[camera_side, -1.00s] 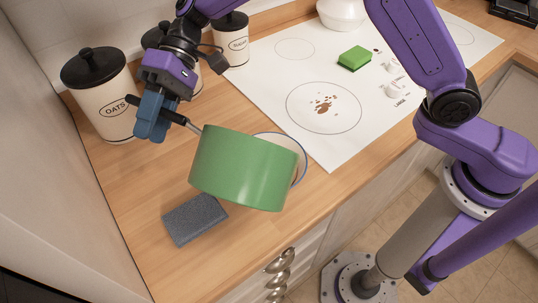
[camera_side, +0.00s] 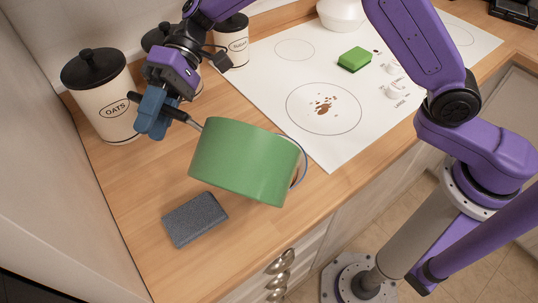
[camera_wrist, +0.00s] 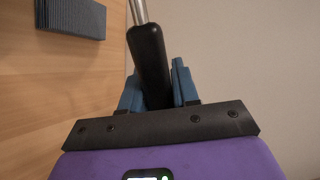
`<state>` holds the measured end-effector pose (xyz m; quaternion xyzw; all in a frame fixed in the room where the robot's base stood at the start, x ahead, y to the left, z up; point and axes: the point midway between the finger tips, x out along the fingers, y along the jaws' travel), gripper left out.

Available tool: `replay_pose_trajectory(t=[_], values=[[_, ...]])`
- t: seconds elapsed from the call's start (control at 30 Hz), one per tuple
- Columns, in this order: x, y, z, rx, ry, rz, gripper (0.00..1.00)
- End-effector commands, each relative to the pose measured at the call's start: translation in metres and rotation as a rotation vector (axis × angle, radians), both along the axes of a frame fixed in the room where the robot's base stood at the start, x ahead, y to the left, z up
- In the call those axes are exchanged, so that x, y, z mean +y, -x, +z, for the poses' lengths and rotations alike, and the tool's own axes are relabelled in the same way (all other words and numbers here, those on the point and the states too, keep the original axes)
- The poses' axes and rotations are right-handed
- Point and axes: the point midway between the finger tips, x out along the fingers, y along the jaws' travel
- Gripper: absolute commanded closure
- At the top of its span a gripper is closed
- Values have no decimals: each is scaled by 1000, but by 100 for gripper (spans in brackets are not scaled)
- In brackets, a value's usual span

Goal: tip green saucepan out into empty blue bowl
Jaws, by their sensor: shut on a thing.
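The green saucepan (camera_side: 243,162) is held in the air above the wooden counter, tilted with its open side turned away from the side camera. Its contents are hidden. My gripper (camera_side: 155,110) is shut on the saucepan's black handle; in the wrist view the handle (camera_wrist: 149,55) runs between the blue fingers of my gripper (camera_wrist: 158,90). The bowl (camera_side: 301,164) is mostly hidden behind the saucepan. Only part of its pale wall and blue rim shows at the pan's right edge, so I cannot tell what is in it.
A dark grey sponge-like block (camera_side: 195,219) lies on the counter (camera_side: 150,205) in front of the pan. Lidded canisters, one an oats canister (camera_side: 104,98), stand at the back left. A white cooktop (camera_side: 380,115) with brown spots and a green sponge (camera_side: 355,59) lies to the right.

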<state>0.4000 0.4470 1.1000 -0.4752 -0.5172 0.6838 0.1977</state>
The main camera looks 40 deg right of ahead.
Motion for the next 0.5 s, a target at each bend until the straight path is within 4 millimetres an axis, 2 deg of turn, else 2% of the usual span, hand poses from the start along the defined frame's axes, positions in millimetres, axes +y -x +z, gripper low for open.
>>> replay_pose_trajectory(t=[0.5], values=[[-2, -1, 3, 27, -39, -1, 100]])
